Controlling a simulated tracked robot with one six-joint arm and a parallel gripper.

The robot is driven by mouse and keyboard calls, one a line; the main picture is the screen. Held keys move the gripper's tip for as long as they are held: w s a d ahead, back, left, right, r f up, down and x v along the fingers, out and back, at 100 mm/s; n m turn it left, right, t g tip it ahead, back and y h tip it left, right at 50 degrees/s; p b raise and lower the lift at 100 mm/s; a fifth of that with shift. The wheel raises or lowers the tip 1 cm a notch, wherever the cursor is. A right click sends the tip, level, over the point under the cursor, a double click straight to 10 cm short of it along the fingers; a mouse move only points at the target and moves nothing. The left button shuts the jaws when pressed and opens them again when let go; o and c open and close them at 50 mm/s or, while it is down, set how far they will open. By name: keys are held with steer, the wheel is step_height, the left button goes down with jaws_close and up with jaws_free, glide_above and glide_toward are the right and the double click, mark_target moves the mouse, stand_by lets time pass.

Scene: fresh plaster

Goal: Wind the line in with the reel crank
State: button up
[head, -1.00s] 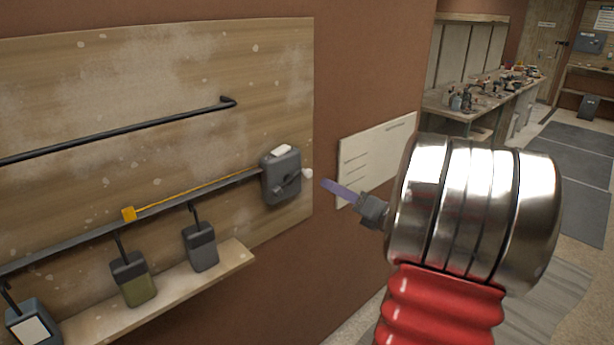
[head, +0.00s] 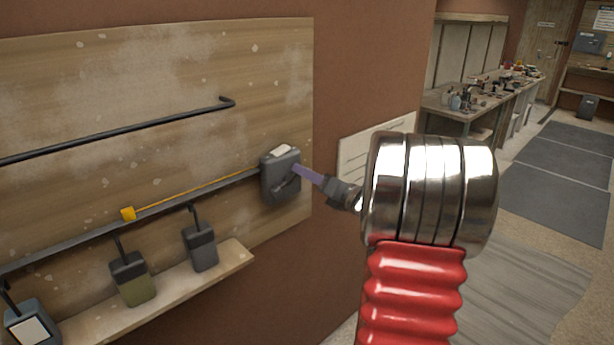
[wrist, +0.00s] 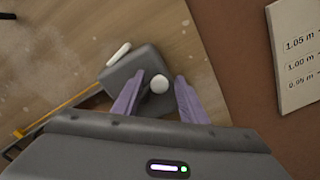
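The reel (head: 281,176) is a dark grey box with a pale label on top, mounted at the right end of a dark rail on the wooden board. It also shows in the wrist view (wrist: 135,70). Its white crank knob (wrist: 159,84) sits between the two purple fingers of my gripper (wrist: 158,92), with gaps on both sides. My gripper (head: 300,170) is open; in the head view its fingers cover the knob. The yellow line (head: 195,190) runs left from the reel to a yellow tag (head: 128,214).
A black bar (head: 120,131) crosses the board above the rail. Several dark boxes hang below the rail over a wooden shelf (head: 150,298). A white card (wrist: 296,52) with height markings is on the brown wall at right. A cluttered workbench (head: 490,95) stands far back.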

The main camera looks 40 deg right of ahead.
steer(key=shift+c, duration=0.6)
jaws_close()
steer(key=shift+a, duration=0.35)
steer(key=shift+s+d+f, duration=0.1)
steer(key=shift+d, duration=0.15)
steer(key=shift+n, duration=0.4)
